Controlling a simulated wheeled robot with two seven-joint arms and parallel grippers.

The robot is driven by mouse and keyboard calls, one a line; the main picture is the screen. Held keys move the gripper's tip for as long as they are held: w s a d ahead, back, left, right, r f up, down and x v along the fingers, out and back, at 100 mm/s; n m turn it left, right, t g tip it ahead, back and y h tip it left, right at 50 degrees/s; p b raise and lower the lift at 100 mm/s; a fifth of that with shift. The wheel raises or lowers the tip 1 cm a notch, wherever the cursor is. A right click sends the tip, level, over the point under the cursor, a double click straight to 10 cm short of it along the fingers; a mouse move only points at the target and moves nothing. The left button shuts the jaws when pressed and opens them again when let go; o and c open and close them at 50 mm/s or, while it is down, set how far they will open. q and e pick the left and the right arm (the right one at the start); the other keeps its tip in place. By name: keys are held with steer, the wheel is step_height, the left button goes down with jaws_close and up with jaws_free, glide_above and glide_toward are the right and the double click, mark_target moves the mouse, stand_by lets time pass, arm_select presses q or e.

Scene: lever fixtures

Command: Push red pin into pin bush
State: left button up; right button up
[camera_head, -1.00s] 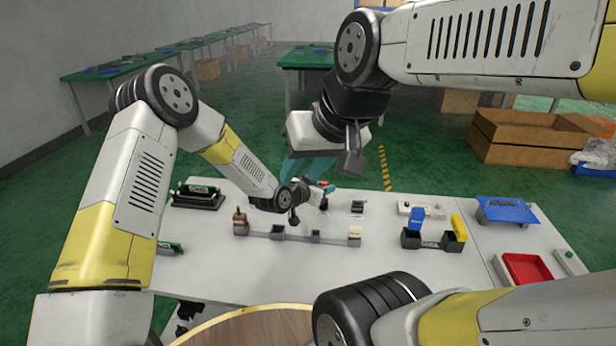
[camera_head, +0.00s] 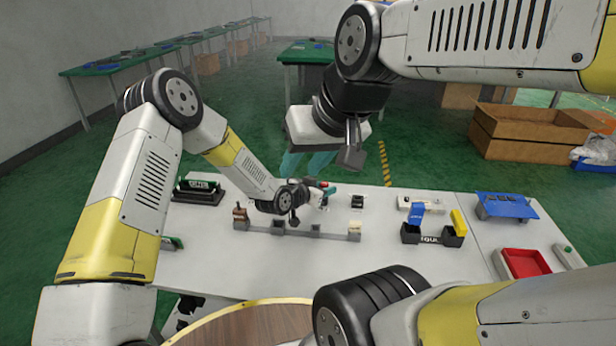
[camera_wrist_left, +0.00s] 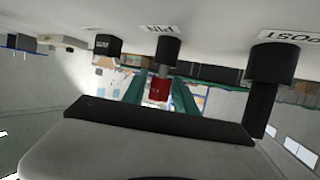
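The red pin (camera_wrist_left: 158,88) shows in the left wrist view on a thin grey rod below a black pin bush (camera_wrist_left: 168,50), which stands by a label reading PIN; this view is upside down. My left gripper (camera_head: 327,190) is over the far middle of the table. In the wrist view its two teal fingers stand on either side of the red pin, apart from each other. Whether they touch it is hard to tell. A small red spot (camera_head: 323,184) shows at the fingers in the head view. My right gripper (camera_head: 305,160) hangs open and empty above the table's far edge.
More black posts (camera_wrist_left: 271,65) stand nearby, one by a POST label. A grey rail with holders (camera_head: 297,232) lies in front of my left gripper. A black bin (camera_head: 433,235) with blue and yellow parts and a red tray (camera_head: 525,263) are at right.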

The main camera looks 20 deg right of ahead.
arm_select(q)
steer(key=shift+o, duration=0.8)
steer(key=shift+v, duration=3.85)
